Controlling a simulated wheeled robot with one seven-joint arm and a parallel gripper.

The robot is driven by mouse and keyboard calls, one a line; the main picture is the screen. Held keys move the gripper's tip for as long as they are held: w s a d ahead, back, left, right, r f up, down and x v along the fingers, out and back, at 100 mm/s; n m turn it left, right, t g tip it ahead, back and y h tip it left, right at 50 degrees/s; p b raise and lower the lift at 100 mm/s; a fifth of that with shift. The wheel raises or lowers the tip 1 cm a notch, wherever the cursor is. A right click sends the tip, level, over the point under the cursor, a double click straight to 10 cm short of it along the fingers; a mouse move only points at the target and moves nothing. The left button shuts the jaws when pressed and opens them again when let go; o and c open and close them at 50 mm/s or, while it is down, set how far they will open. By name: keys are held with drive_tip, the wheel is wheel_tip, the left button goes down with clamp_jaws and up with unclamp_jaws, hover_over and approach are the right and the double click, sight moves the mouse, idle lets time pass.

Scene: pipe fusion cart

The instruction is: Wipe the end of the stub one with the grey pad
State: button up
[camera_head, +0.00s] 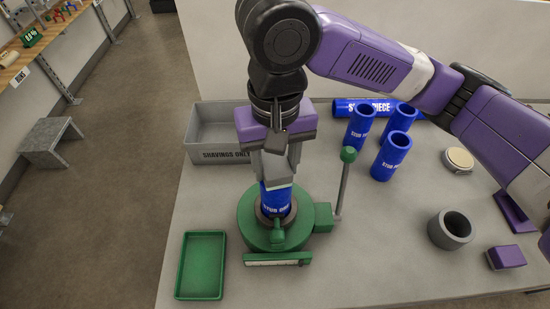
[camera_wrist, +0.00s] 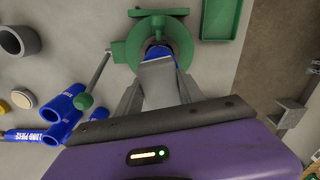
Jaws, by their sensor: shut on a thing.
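Stub one (camera_head: 275,201) is a blue pipe piece with white lettering, standing upright in the round green clamp (camera_head: 247,222). In the wrist view, only a bit of stub one (camera_wrist: 157,50) shows past the pad. My gripper (camera_head: 279,172) points down right over the stub and is shut on the grey pad (camera_wrist: 159,84), a pale flat block between the fingers. The pad covers the stub's top end in both views. I cannot tell whether pad and end touch.
Several blue pipes (camera_head: 391,156) and a grey ring (camera_head: 450,230) stand to the right. A grey shavings bin (camera_head: 195,138) is behind left; an empty green tray (camera_head: 202,265) is front left.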

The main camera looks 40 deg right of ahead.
drive_tip(key=shift+s+a+p, duration=0.25)
drive_tip(key=shift+s+p, duration=0.1)
drive_tip(key=shift+s, duration=0.2)
drive_tip(key=shift+s+a+p, duration=0.25)
drive_tip(key=shift+s+p, duration=0.05)
drive_tip(key=shift+s, duration=0.25)
drive_tip(key=shift+w+d+f, duration=0.1)
drive_tip(key=shift+w+d, duration=0.25)
drive_tip(key=shift+w, duration=0.35)
drive_tip(key=shift+w+d+f, duration=0.1)
drive_tip(key=shift+w+d, duration=0.2)
drive_tip(key=shift+w, duration=0.35)
drive_tip(key=shift+p, duration=0.3)
drive_tip(key=shift+s+a+r+p, duration=0.1)
drive_tip(key=shift+s+a+p, duration=0.25)
drive_tip(key=shift+s+p, duration=0.25)
drive_tip(key=shift+s+a+r+p, duration=0.1)
drive_tip(key=shift+s+a+p, duration=0.25)
drive_tip(key=shift+s, duration=0.45)
drive_tip(key=shift+w+d, duration=0.35)
drive_tip(key=shift+w, duration=0.35)
drive_tip(key=shift+w+d, duration=0.35)
drive_tip(key=shift+w, duration=0.35)
drive_tip(key=shift+s, duration=0.1)
drive_tip(key=shift+s+a, duration=0.35)
drive_tip(key=shift+s, duration=0.25)
drive_tip(key=shift+r, duration=3.45)
